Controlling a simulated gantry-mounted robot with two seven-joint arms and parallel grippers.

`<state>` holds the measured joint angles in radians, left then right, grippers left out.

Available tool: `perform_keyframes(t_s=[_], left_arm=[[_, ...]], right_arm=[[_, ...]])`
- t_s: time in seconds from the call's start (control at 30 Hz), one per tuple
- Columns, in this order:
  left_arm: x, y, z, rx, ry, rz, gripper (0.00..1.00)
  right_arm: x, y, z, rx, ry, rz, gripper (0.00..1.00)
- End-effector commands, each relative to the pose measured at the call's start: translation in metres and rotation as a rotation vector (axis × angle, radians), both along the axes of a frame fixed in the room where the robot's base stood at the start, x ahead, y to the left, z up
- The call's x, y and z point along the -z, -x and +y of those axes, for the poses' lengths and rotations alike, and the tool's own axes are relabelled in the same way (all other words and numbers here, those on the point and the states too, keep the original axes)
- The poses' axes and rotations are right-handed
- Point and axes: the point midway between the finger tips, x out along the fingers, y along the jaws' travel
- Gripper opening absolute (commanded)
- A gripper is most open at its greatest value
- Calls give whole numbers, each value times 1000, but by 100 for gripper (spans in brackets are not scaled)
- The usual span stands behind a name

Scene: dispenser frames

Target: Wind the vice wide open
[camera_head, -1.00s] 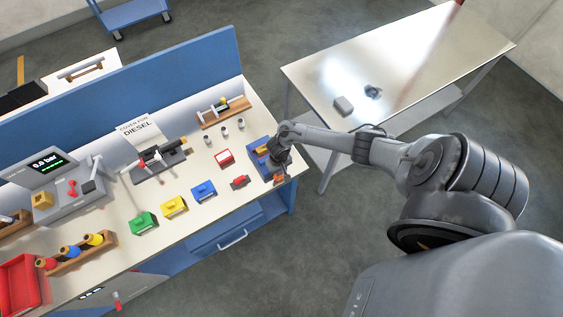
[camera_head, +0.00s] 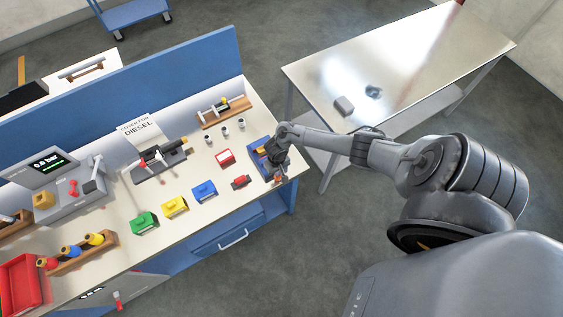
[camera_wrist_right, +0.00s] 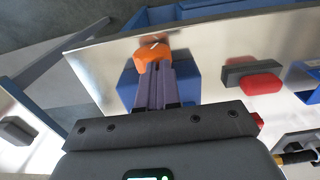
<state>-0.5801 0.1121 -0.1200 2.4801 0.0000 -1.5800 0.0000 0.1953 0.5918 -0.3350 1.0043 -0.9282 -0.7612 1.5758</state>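A blue device (camera_head: 257,145) that looks like the vice stands at the right end of the bench, with an orange knob (camera_head: 278,178) on its front side. In the right wrist view its blue body (camera_wrist_right: 127,88) lies behind the fingers, and the orange knob (camera_wrist_right: 150,57) with a white mark is at the fingertips. My right gripper (camera_head: 274,170) is over the device. In the right wrist view its fingers (camera_wrist_right: 155,72) are close together and appear shut on the knob; the contact is partly hidden. The vice's jaws are mostly hidden by my gripper. My left gripper is not in view.
Left of the vice are a red-and-dark part (camera_head: 240,182), a red-and-white box (camera_head: 225,158) and blue (camera_head: 203,191), yellow (camera_head: 175,207) and green (camera_head: 144,222) blocks. A steel table (camera_head: 430,65) stands to the right, across a gap.

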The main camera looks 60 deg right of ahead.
Motion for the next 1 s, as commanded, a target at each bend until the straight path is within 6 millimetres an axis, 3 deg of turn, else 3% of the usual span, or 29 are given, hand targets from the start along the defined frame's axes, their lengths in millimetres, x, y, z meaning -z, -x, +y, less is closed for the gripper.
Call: perform_keyframes(t_s=[0.5,1.0], left_arm=[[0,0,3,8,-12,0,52],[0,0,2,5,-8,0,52]], right_arm=[[0,0,3,-2,-4,1,0],[-19,0,2,-2,-2,1,0]])
